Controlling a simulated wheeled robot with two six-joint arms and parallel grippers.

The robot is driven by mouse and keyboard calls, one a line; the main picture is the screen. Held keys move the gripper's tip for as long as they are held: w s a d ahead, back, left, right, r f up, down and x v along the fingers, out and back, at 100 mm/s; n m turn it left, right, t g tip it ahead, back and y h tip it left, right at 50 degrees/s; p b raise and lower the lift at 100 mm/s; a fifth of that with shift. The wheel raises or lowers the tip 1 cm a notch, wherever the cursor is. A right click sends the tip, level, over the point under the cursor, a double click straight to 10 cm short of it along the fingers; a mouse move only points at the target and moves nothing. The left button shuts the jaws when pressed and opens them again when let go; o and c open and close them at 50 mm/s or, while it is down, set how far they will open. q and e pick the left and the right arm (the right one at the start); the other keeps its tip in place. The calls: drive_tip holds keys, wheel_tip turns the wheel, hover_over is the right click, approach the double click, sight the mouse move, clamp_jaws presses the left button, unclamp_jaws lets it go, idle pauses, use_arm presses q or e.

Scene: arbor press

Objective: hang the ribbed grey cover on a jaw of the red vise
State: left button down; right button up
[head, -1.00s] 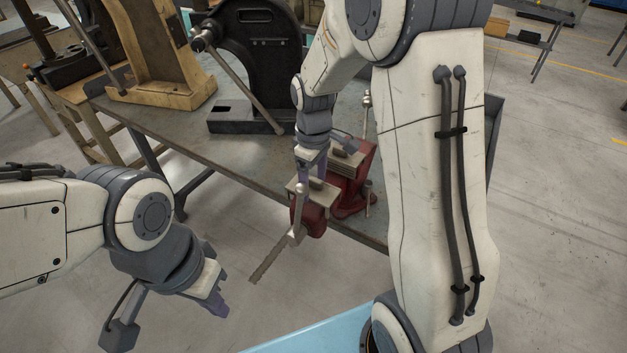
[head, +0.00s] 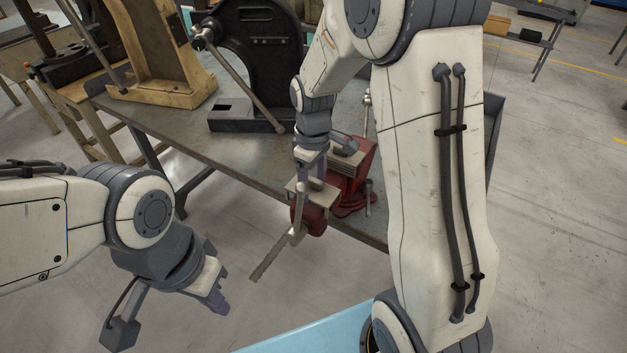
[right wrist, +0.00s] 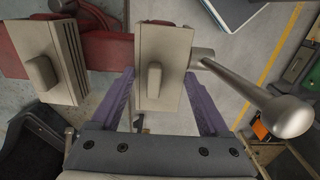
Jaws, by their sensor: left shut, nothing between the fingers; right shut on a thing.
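The red vise (head: 357,183) stands at the bench's near edge, with its front jaw (head: 312,220) and bar handle (head: 270,257) reaching past the edge. My right gripper (right wrist: 160,85) is shut on a grey cover (right wrist: 165,40), one purple finger on each side of its plate. In the head view this cover (head: 322,196) is at the top of the front jaw; I cannot tell whether it is fully seated. A similar grey cover with visible ribs (right wrist: 68,50) is on the other jaw, left in the right wrist view. My left gripper (head: 219,302) is shut and empty, left of the vise over the floor.
A black arbor press (head: 258,60) with a long lever stands on the bench (head: 215,150) behind the vise. A tan press frame (head: 160,60) is further left. A light blue surface (head: 310,335) lies at the bottom. Floor is open left of the vise.

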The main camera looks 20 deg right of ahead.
drive_tip(key=o, duration=1.2)
drive_tip(key=shift+o, duration=0.2)
